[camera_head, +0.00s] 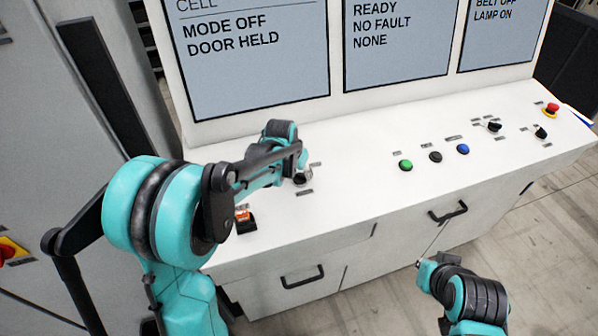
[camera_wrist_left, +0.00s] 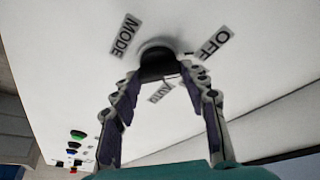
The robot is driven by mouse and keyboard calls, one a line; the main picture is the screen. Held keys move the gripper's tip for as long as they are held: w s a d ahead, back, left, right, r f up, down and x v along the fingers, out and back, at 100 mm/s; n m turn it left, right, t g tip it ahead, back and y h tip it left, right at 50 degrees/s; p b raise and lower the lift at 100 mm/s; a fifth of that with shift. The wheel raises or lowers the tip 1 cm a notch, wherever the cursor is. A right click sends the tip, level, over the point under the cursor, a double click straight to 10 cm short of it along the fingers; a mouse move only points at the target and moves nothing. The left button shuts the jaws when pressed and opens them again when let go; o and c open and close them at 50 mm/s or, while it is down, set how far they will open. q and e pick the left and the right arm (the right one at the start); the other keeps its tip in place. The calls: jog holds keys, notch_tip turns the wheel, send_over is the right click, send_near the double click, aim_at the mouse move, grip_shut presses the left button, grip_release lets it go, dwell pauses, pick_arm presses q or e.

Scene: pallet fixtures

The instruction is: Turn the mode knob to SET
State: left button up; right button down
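The mode knob (camera_head: 302,179) is a dark round knob on the white console top, partly hidden by my left gripper in the head view. In the left wrist view the knob (camera_wrist_left: 157,63) sits between labels reading MODE, OFF and AUTO; I see no SET label. My left gripper (camera_wrist_left: 159,80) has a finger on each side of the knob, spread apart; contact is not clear. The left gripper (camera_head: 301,163) is over the knob in the head view. The console screen (camera_head: 250,65) reads MODE OFF. My right gripper (camera_head: 424,266) is in front of the console, its fingers unclear.
On the console (camera_head: 365,185) are a green button (camera_head: 405,165), a black button (camera_head: 435,157), a blue button (camera_head: 462,149), dark knobs and a red emergency button (camera_head: 551,109) at right. An orange switch (camera_head: 242,214) sits near my left arm. Drawer handles project from the front.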

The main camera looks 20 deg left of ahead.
pick_arm(q)
jog(key=shift+c, duration=1)
jog(key=shift+o, duration=0.2)
jog(key=m+h+b, duration=0.1)
jog(key=m, duration=0.2)
jog(key=shift+a+m+g, duration=0.15)
jog(key=shift+m+g, duration=0.25)
jog(key=m+h, duration=0.1)
jog(key=m, duration=0.1)
jog(key=m+g+b, duration=0.1)
jog(key=m, duration=0.1)
jog(key=shift+w+m+h, duration=0.1)
jog(key=shift+m+h, duration=0.3)
jog(key=o, duration=1.1)
jog(key=shift+o, duration=0.3)
jog(key=shift+a, duration=0.1)
